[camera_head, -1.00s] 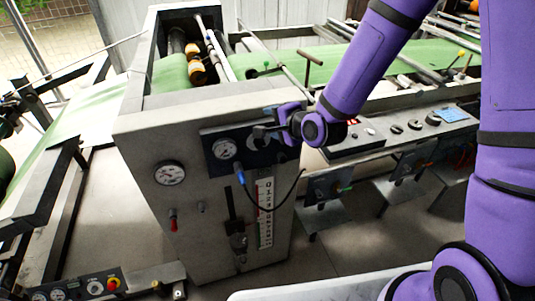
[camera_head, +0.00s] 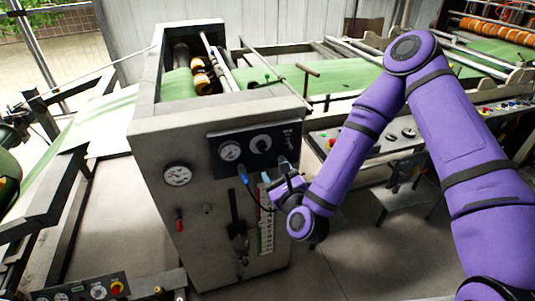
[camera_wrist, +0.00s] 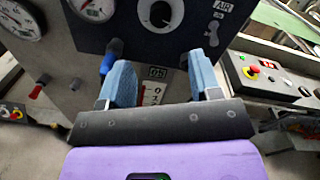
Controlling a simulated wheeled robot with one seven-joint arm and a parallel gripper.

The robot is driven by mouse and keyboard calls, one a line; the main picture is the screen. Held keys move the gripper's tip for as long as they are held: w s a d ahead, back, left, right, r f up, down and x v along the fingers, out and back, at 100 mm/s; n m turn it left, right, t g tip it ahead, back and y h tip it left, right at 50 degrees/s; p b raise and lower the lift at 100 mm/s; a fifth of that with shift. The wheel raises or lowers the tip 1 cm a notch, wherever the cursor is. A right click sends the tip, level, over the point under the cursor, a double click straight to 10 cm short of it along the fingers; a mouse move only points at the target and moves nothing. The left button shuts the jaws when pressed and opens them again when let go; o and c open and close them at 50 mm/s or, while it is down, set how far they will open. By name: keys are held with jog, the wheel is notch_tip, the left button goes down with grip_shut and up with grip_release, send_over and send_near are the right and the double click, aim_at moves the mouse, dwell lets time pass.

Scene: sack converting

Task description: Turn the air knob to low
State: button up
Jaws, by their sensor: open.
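The air knob (camera_head: 261,143) is a dark round knob with a pale dial on the dark panel (camera_head: 243,160) at the upper front of the grey cabinet. In the wrist view the knob (camera_wrist: 158,14) is at the top edge, partly cut off, near an "AIR" label (camera_wrist: 223,4). I cannot read its setting. My gripper (camera_head: 272,174) is just below and right of the knob, apart from it. In the wrist view its two blue fingers (camera_wrist: 158,65) are spread with nothing between them, below the knob.
A gauge (camera_head: 230,151) is left of the knob; a larger gauge (camera_head: 177,175) is lower left. A control console (camera_head: 375,140) stands to the right.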

aim_at(264, 149)
jog(key=x, duration=1)
jog(key=shift+w+a, duration=0.1)
jog(key=shift+w, duration=0.25)
jog(key=c, duration=0.9)
